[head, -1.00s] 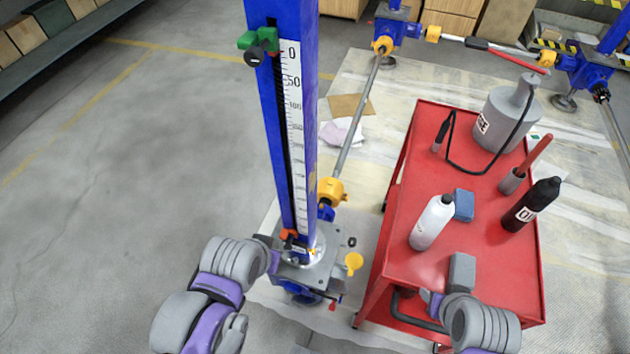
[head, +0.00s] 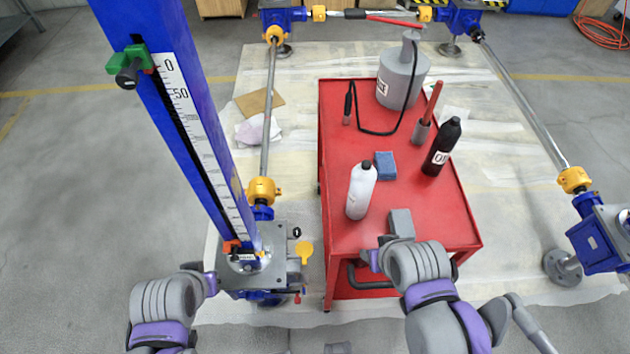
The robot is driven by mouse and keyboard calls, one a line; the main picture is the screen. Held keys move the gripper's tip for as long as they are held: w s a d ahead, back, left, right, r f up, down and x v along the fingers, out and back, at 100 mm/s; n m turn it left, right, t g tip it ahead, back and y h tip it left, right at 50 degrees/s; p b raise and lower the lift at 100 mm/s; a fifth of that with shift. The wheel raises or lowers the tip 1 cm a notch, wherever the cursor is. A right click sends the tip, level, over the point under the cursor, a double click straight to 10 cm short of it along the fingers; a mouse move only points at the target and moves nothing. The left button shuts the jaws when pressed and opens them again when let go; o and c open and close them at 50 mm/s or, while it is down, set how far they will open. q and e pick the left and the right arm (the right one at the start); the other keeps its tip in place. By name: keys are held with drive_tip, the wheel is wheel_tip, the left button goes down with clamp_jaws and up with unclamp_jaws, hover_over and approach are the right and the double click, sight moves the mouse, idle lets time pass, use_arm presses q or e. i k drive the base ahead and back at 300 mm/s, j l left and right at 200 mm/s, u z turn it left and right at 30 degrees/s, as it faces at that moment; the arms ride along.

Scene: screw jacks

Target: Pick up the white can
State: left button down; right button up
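The white can (head: 360,192), a slim upright bottle shape with a dark cap, stands near the left edge of the red cart's top (head: 345,235). My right gripper (head: 374,258) is at the cart's near edge, below the can in the picture and apart from it. Its fingers are mostly hidden behind my wrist, so its opening is unclear. My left gripper (head: 208,283) is beside the base of the blue screw jack (head: 170,130), far from the can; its fingers are also unclear.
A grey block (head: 400,223) shows just beyond my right wrist. A blue sponge-like block (head: 385,164), a black bottle (head: 441,147), a red-handled brush (head: 425,115) and a grey canister (head: 402,80) stand on the cart. The tall jack rises at left.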

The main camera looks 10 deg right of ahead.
sight(362, 182)
drive_tip(key=k+j+z, duration=0.1)
drive_tip(key=z, duration=0.7)
